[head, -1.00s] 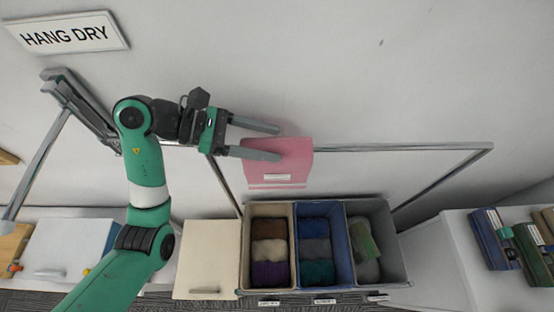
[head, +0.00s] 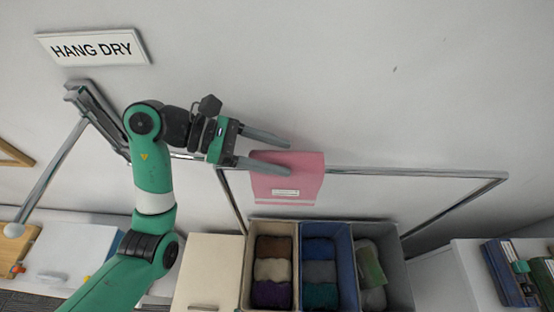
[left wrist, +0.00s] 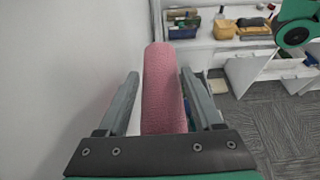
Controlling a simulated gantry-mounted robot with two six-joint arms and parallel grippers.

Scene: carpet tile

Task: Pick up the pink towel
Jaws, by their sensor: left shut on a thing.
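The pink towel (head: 288,185) is a folded flat piece with a small white label, at the drying rail (head: 420,172) in the head view. The rail meets its side edge; whether the towel touches it I cannot tell. My left gripper (head: 287,156) reaches in from the left and is shut on the towel, with one finger in front of it and the other beyond its top edge. In the left wrist view the towel (left wrist: 163,90) stands edge-on between the two fingers (left wrist: 160,76). My right gripper is not in view.
Below the towel stand open bins (head: 318,229) with rolled cloths in several colours. A pale closed box (head: 207,270) is left of them. A "HANG DRY" sign (head: 93,48) is on the wall. The wall is close behind.

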